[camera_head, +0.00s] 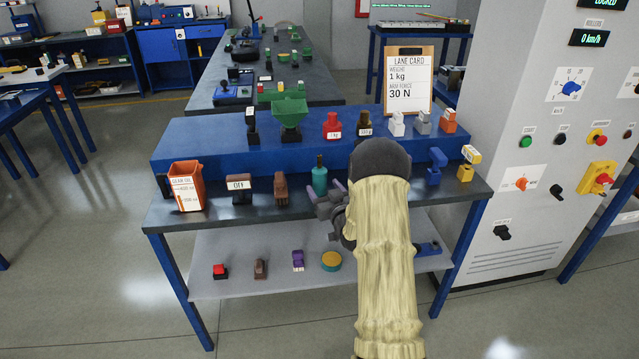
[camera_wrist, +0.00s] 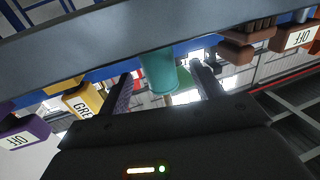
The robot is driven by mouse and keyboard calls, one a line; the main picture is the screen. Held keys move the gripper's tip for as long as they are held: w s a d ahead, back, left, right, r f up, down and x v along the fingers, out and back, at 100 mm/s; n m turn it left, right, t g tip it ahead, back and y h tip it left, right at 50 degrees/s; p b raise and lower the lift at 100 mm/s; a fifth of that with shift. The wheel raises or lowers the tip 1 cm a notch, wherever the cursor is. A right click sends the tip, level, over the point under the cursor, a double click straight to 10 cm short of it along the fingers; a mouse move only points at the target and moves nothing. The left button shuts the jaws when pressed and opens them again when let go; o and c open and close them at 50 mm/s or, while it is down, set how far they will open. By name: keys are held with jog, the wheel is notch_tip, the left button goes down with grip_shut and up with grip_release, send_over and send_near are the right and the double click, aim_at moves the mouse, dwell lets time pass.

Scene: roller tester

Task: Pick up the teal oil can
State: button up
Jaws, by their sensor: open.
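The teal oil can (camera_head: 319,178), with a dark narrow top, stands upright near the front edge of the workbench. My gripper (camera_head: 326,192) is open in front of it and close to the bench edge, with my forearm reaching in from the right. In the wrist view, the can's teal body (camera_wrist: 158,72) shows between the two spread fingers of my gripper (camera_wrist: 163,82), partly cut off by the grey bench edge (camera_wrist: 60,50). Neither finger visibly presses on the can; the exact gap is hard to tell.
A brown block (camera_head: 281,188) and a block labelled OFF (camera_head: 238,189) stand left of the can. An orange gear oil bin (camera_head: 188,187) is further left. A blue raised shelf (camera_head: 210,145) with several parts is behind. A lower shelf (camera_head: 215,265) lies beneath the bench top.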

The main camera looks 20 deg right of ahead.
aim_at(322, 183)
jog(key=w, duration=0.5)
jog(key=shift+d+r, duration=0.25)
jog(key=c, duration=1.3)
